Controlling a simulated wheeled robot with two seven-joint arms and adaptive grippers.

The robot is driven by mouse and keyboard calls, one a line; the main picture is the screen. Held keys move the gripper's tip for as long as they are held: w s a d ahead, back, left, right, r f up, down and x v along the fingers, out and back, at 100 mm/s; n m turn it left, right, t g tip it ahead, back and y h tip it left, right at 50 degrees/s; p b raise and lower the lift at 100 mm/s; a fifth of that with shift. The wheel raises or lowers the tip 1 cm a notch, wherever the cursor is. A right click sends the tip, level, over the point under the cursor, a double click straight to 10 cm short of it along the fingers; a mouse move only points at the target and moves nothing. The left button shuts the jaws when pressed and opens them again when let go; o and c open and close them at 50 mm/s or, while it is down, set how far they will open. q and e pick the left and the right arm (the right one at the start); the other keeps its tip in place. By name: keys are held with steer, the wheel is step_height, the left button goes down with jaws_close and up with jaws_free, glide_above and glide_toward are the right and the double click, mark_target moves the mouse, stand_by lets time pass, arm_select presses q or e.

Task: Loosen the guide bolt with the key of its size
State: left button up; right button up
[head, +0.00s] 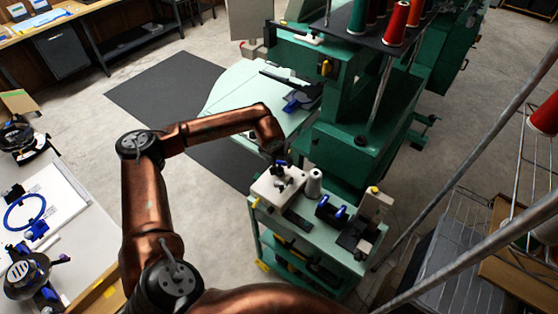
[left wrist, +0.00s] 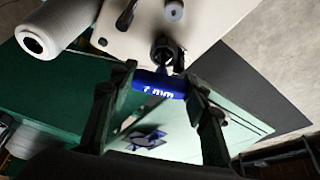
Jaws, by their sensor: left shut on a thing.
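My left gripper (left wrist: 160,84) is shut on the blue handle of a key (left wrist: 160,88) marked "7 mm" in the left wrist view. The key's far end meets or overlaps a dark fitting (left wrist: 165,52) on the pale block (left wrist: 125,25); I cannot tell if it is seated. The guide bolt cannot be made out clearly there. In the head view my left gripper (head: 279,160) is small and dark, just above the pale block (head: 268,189). Two more blue handles (head: 323,205) (head: 340,213) stand to the right on the cart. My right gripper is out of view.
A wire rack (head: 470,215) is at the right. Open floor (head: 213,235) lies left of the cart.

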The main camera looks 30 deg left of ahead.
arm_select(q)
steer(key=n+y+p, duration=0.1)
steer(key=n, duration=0.3)
steer(key=shift+d+r+g, duration=0.1)
steer(key=shift+d+g, duration=0.05)
steer(key=shift+g, duration=0.15)
steer(key=n+y, duration=0.1)
steer(key=n, duration=0.1)
steer(key=shift+w+n+g, duration=0.1)
steer(key=shift+n+g, duration=0.3)
steer(key=n, duration=0.3)
steer(key=shift+g+y, duration=0.4)
steer(key=n+g, duration=0.1)
steer(key=n, duration=0.2)
steer(key=n+g, duration=0.1)
steer(key=n, duration=0.2)
steer(key=shift+w+n+g, duration=0.1)
steer(key=shift+n+g, duration=0.2)
steer(key=o, duration=1.4)
steer(key=shift+n, duration=0.3)
steer(key=v, duration=1.1)
steer(key=shift+d+r, duration=0.25)
steer(key=shift+r, duration=0.05)
